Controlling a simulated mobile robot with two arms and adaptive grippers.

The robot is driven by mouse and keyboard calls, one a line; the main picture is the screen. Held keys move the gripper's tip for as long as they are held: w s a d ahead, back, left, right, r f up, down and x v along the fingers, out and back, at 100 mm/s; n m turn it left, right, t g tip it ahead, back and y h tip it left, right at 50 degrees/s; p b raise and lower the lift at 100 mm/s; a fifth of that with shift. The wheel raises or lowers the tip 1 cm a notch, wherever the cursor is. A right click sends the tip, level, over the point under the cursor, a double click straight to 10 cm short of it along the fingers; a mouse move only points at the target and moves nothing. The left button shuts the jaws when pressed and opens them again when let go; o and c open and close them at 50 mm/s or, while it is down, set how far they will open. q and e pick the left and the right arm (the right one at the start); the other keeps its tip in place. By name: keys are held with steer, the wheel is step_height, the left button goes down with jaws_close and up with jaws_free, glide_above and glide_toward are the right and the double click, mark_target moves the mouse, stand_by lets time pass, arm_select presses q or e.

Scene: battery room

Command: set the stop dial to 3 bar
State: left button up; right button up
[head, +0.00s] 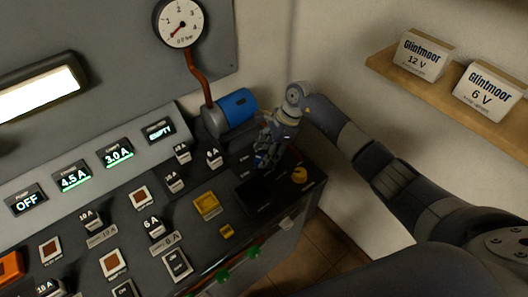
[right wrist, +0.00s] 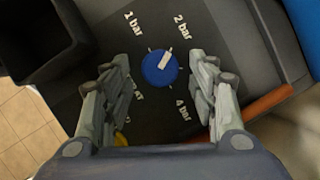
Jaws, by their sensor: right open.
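The stop dial (right wrist: 159,68) is a round blue knob with a white pointer mark on a dark panel, in the right wrist view. The mark slants to the upper right, toward the "2 bar" label (right wrist: 182,27). "1 bar" (right wrist: 133,22) and "4 bar" (right wrist: 183,110) are also readable; another label at lower left is partly hidden by a finger. My right gripper (right wrist: 160,92) is open, its fingers on either side of the dial, apart from it. My left gripper is out of view.
A round pressure gauge (head: 180,24) hangs on the back wall, with a copper pipe (head: 198,75) to a blue cylinder (head: 237,107) beside the gripper. A yellow knob (head: 299,174) and a black bin (head: 250,198) are close by. A shelf (head: 390,65) holds battery boxes.

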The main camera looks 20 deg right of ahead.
steer(key=shift+x, duration=0.8)
steer(key=c, duration=1.1)
steer(key=shift+o, duration=0.2)
